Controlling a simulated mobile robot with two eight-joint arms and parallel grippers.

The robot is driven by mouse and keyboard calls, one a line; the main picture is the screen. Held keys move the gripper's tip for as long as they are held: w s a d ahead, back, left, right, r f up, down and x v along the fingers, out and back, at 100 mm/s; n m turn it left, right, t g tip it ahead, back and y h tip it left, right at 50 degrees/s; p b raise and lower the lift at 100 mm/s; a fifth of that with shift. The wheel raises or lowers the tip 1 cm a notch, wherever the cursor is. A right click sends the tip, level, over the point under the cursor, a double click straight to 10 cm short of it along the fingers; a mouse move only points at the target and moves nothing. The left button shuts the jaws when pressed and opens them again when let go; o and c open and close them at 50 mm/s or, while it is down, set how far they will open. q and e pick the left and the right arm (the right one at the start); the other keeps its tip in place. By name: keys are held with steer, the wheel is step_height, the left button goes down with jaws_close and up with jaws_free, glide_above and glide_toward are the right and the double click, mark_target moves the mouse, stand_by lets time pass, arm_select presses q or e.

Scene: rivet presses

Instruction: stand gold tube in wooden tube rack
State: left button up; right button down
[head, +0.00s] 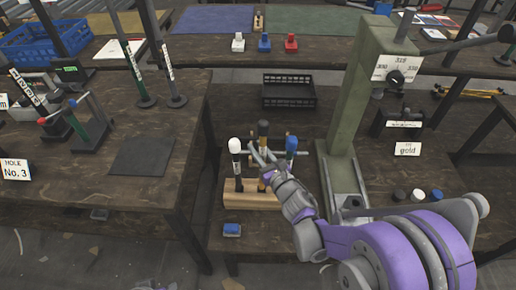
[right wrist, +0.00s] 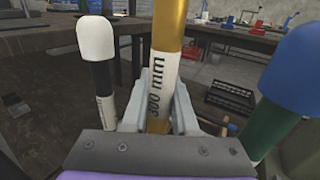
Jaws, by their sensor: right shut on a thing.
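The wooden tube rack (head: 254,199) stands on the low bench in the middle of the head view. A black tube with a white cap (head: 236,150) and a green tube with a blue cap (head: 291,146) stand upright at its two ends. The gold tube (head: 263,129) is upright between them, and its top is higher than theirs. My right gripper (head: 263,158) is shut on it. In the right wrist view the gold tube (right wrist: 169,30) with its "300 mm" label is between the fingers. Its lower end is at the rack's middle; whether it is seated is unclear. My left gripper is out of view.
A green press column (head: 355,110) rises close on the right, with a "gold" card (head: 407,149) and several caps beyond. A black crate (head: 289,91) sits behind the rack. A blue block (head: 232,230) lies in front. The left table (head: 150,190) stands close by.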

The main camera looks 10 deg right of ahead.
steer(key=shift+f+b, duration=1.15)
steer(key=shift+f, duration=0.45)
steer(key=shift+f+b, duration=0.3)
steer(key=shift+f, duration=0.05)
steer(key=shift+f+b, duration=0.95)
steer(key=shift+f, duration=0.05)
steer(key=shift+f+b, duration=0.55)
steer(key=shift+f, duration=0.75)
steer(key=c, duration=0.6)
jaws_free()
steer(key=shift+s, duration=0.15)
steer(key=p+v, duration=0.1)
steer(key=v, duration=0.9)
steer(key=shift+s, duration=0.3)
